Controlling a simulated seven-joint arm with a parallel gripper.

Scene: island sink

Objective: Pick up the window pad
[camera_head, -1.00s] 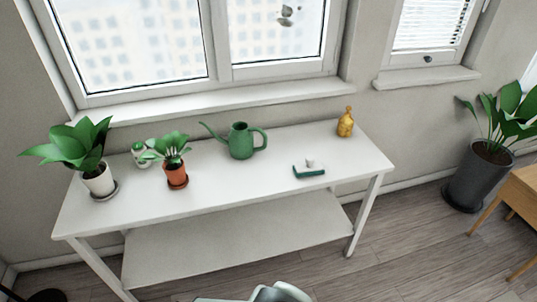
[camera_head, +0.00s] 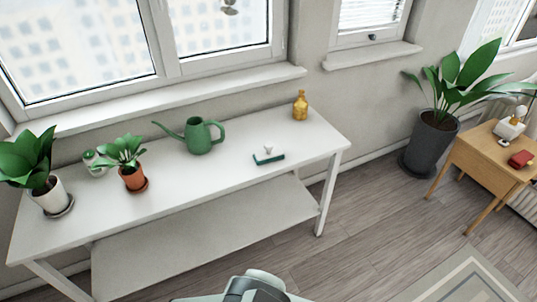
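The window pad (camera_head: 269,159), a small dark green bar with a pale grey handle part on top, lies on the white table (camera_head: 222,180). Part of my arm shows at the bottom of the view, well below and apart from the pad. My gripper's fingers cannot be made out.
A green watering can (camera_head: 199,136), a gold bottle (camera_head: 300,106), potted plants (camera_head: 133,177) (camera_head: 46,192) and a green-white pot (camera_head: 95,162) stand on the table. A large plant (camera_head: 432,137) and wooden side table (camera_head: 487,160) are at right. The floor between is clear.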

